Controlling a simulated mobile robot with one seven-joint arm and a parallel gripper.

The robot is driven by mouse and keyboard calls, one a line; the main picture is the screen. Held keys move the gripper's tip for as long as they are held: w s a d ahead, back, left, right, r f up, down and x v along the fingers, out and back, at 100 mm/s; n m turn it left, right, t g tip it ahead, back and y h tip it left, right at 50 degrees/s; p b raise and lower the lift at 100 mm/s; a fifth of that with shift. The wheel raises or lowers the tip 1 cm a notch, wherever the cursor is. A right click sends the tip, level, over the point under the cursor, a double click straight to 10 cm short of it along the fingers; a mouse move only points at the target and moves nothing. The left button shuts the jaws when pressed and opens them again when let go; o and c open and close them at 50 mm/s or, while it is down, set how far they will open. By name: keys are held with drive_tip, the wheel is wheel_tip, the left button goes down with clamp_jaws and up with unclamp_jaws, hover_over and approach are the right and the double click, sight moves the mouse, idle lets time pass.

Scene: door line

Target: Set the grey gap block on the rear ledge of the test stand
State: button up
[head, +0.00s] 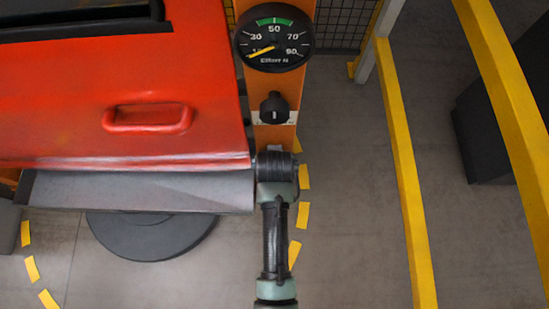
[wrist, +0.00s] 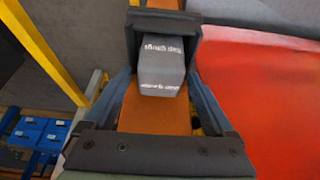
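The grey gap block (wrist: 161,68), with white lettering that reads upside down, sits in a dark frame-like holder (wrist: 165,20) against an orange post in the wrist view. My gripper (wrist: 160,78) faces it, one finger on each side, with orange showing between the left finger and the block. The fingers look open; the very tips are hard to make out. In the head view my gripper (head: 275,165) is at the orange post (head: 292,88), below a black knob and a dial; the block is hidden there. I cannot identify the rear ledge.
A red door (head: 110,90) with a grey lower edge fills the left of the head view, close beside my gripper. A dial (head: 273,38) and knob (head: 274,107) are on the post. Yellow rails (head: 405,170) stand right. Blue bins (wrist: 35,132) show lower left in the wrist view.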

drive_tip(key=p+v, duration=0.3)
drive_tip(key=v, duration=0.9)
drive_tip(key=shift+r, duration=0.2)
idle(0.4)
